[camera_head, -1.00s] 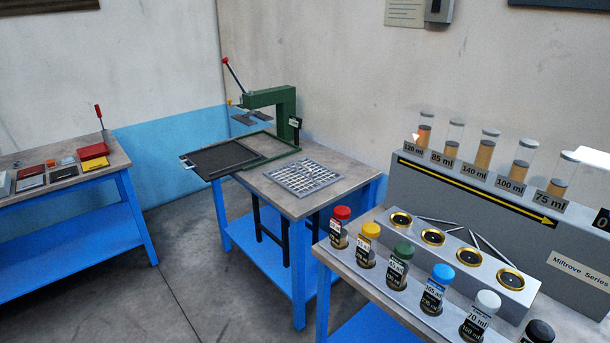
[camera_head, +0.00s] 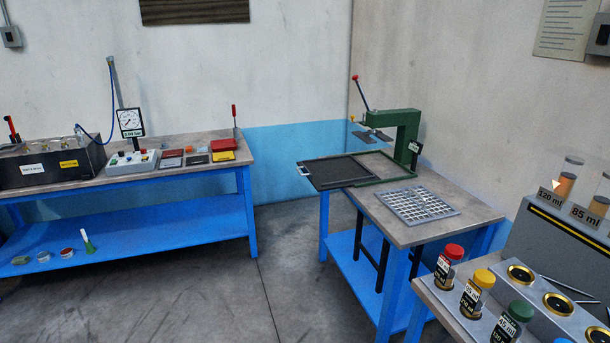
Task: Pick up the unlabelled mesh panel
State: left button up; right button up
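A light grey grid panel (camera_head: 417,205) lies flat on the middle table, in front of the green press (camera_head: 400,135). A dark flat screen in a frame (camera_head: 335,171) sits at the press's left. Neither of my grippers shows.
The left bench (camera_head: 122,186) also holds a gauge unit (camera_head: 131,123) and a dark tank (camera_head: 50,168). Capped jars, such as a red-capped one (camera_head: 448,262), stand on the near right table. Open floor (camera_head: 270,290) lies between the left bench and the middle table.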

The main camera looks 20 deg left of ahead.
aim_at(409, 196)
jog(key=z, duration=0.35)
jog(key=i+j+z, duration=0.15)
jog(key=z, duration=0.2)
jog(key=i+j+z, duration=0.15)
jog(key=z, duration=0.25)
jog(key=i+j+z, duration=0.1)
jog(key=j+z, duration=0.25)
jog(key=i+j+z, duration=0.2)
jog(key=j, duration=0.3)
jog(key=j+z, duration=0.25)
jog(key=j, duration=0.25)
jog(key=i+j+z, duration=0.1)
jog(key=j, duration=1)
jog(key=j+z, duration=0.1)
jog(key=j, duration=1)
jog(key=i, duration=0.05)
